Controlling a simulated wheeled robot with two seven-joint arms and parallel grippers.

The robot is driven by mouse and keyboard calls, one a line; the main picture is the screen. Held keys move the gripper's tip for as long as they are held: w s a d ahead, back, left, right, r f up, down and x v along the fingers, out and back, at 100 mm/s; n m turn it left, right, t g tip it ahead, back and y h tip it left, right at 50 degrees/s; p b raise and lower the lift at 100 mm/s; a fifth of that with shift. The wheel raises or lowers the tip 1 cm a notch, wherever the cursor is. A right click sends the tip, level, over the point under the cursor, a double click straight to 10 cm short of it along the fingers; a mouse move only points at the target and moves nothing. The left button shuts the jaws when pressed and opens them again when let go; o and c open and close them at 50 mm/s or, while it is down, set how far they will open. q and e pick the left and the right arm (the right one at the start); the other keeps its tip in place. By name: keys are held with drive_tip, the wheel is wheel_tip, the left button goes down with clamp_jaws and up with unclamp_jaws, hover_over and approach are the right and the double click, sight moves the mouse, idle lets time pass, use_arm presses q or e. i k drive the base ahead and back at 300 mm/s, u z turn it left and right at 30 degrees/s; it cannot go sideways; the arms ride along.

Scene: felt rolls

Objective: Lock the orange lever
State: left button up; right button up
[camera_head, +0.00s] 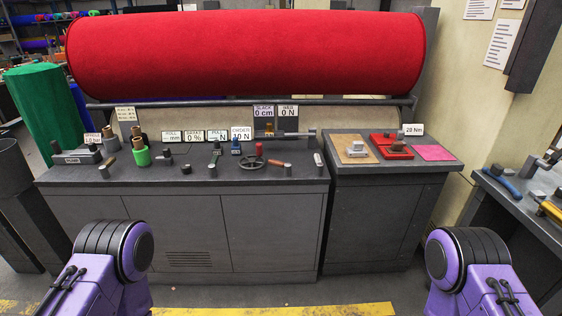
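A small lever with an orange-brown handle (277,163) lies low on the grey console top, just right of a dark handwheel. It looks like the orange lever, but it is too small to tell whether it is locked. A dark block (289,171) sits at its right end. My purple arms show only at the bottom left and bottom right corners, well short of the console. Neither gripper is in view.
The grey console (176,230) carries a handwheel (251,162), a green spool (141,155) and several labelled displays. A large red felt roll (245,52) hangs behind. A side cabinet (372,225) holds coloured pads. Floor before the console is clear, with yellow stripes.

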sight(287, 167)
drive_tip(key=z, duration=0.55)
drive_tip(key=i, duration=1.55)
drive_tip(key=u, duration=0.65)
